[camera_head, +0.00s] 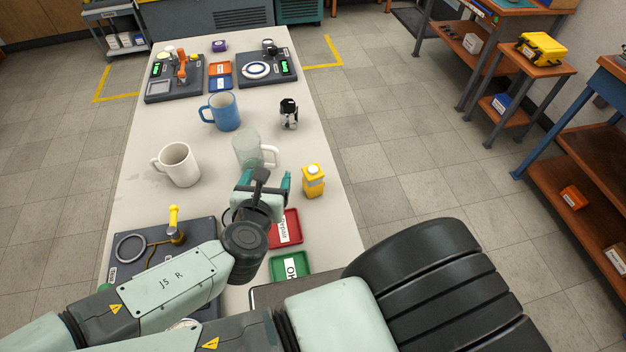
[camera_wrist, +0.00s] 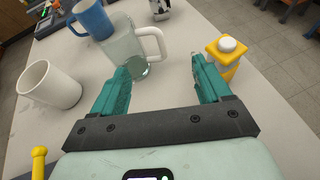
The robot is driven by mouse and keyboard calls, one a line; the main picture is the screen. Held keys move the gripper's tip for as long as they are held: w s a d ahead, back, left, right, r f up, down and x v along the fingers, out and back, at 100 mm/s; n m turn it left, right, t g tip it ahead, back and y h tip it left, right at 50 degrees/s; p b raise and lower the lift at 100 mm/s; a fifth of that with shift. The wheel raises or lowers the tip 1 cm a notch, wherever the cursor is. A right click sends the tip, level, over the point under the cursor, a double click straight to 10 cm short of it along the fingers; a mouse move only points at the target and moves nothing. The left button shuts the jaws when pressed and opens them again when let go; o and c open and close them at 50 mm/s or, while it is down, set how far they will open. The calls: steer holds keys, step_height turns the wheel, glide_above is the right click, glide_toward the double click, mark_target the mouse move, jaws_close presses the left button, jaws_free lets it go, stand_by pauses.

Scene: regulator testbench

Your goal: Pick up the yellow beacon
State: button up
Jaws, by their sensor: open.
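The yellow beacon (camera_head: 313,181) stands upright on the long pale table, near its right edge. It is a squat yellow block with a white round top. In the wrist view the beacon (camera_wrist: 227,57) stands beyond and to the right of the right finger. My gripper (camera_head: 263,182) is above the table, to the left of the beacon. In the wrist view my gripper (camera_wrist: 158,82) has its two teal fingers spread wide, with nothing held between them. A clear glass mug (camera_wrist: 127,50) stands ahead of the left finger.
The clear mug (camera_head: 247,148), white mug (camera_head: 178,165) and blue mug (camera_head: 222,112) stand on the table (camera_head: 325,222). A black-and-white item (camera_head: 289,113) stands farther back. Red (camera_head: 287,228) and green (camera_head: 290,266) trays lie nearer. The table's right edge is close to the beacon.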

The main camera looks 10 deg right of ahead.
steer(key=shift+n+g, duration=0.7)
steer(key=shift+g, duration=0.2)
steer(key=w+d, duration=0.1)
steer(key=w, duration=0.1)
steer(key=w+d+r, duration=0.1)
steer(key=w, duration=0.1)
steer(key=w+d, duration=0.1)
steer(key=w, duration=0.1)
steer(key=shift+w+r, duration=0.3)
steer(key=shift+w, duration=0.05)
steer(key=w+d+r+g, duration=0.1)
steer(key=w+d+r, duration=0.3)
steer(key=w+d, duration=0.35)
steer(key=m+g+h, duration=0.7)
steer(key=m+h, duration=0.3)
steer(key=m, duration=0.3)
glide_above(304, 179)
steer(key=a, duration=0.2)
step_height(304, 179, down, 4)
steer(key=f, duration=0.5)
steer(key=shift+s+a+f, duration=0.15)
steer(key=shift+s+f, duration=0.2)
steer(key=x, duration=0.5)
steer(key=shift+s+f, duration=0.1)
steer(key=shift+f, duration=0.35)
steer(key=shift+y, duration=0.3)
